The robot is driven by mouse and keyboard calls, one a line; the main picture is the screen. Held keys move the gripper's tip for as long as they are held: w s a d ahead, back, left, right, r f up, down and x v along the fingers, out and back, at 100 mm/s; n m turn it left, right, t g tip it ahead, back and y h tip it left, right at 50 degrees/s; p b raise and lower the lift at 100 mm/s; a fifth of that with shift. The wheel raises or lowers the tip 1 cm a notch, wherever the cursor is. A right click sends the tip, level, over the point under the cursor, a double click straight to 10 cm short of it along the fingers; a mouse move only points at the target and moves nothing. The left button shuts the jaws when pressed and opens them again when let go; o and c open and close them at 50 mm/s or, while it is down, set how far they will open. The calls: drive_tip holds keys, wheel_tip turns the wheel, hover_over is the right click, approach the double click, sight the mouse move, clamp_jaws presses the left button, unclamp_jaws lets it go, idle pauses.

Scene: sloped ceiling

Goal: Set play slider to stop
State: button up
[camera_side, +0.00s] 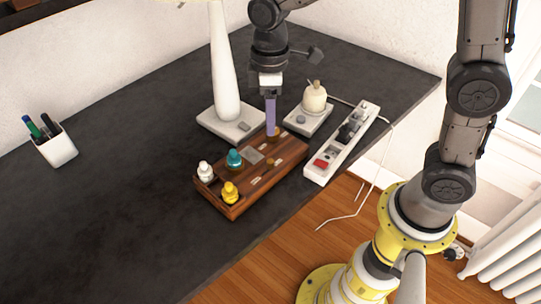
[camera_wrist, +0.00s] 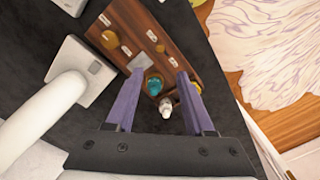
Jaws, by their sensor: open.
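A brown wooden control box (camera_side: 235,211) lies on the dark table. It carries a teal knob (camera_side: 234,158), a white knob (camera_side: 205,171), a yellow knob (camera_side: 229,192), a grey plate and small pale labels. Brass-coloured round parts (camera_wrist: 110,39) also show on its top in the wrist view. I cannot tell which small part is the play slider or where it is set. My gripper (camera_side: 271,132) points down above the far end of the box, with its purple fingers apart. In the wrist view, the teal knob (camera_wrist: 153,84) appears between the fingers (camera_wrist: 160,74); nothing is held.
A white lamp base (camera_side: 215,124) stands behind the box. A small pale device (camera_side: 314,100) and a white power strip (camera_side: 335,150) with a red switch are to the right. A pen cup (camera_side: 57,147) stands far left. The table's front left is clear.

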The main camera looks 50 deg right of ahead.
sight(270, 161)
wheel_tip(270, 161, down, 13)
drive_tip(key=shift+f, duration=0.1)
idle(0.3)
clamp_jaws()
idle(1.5)
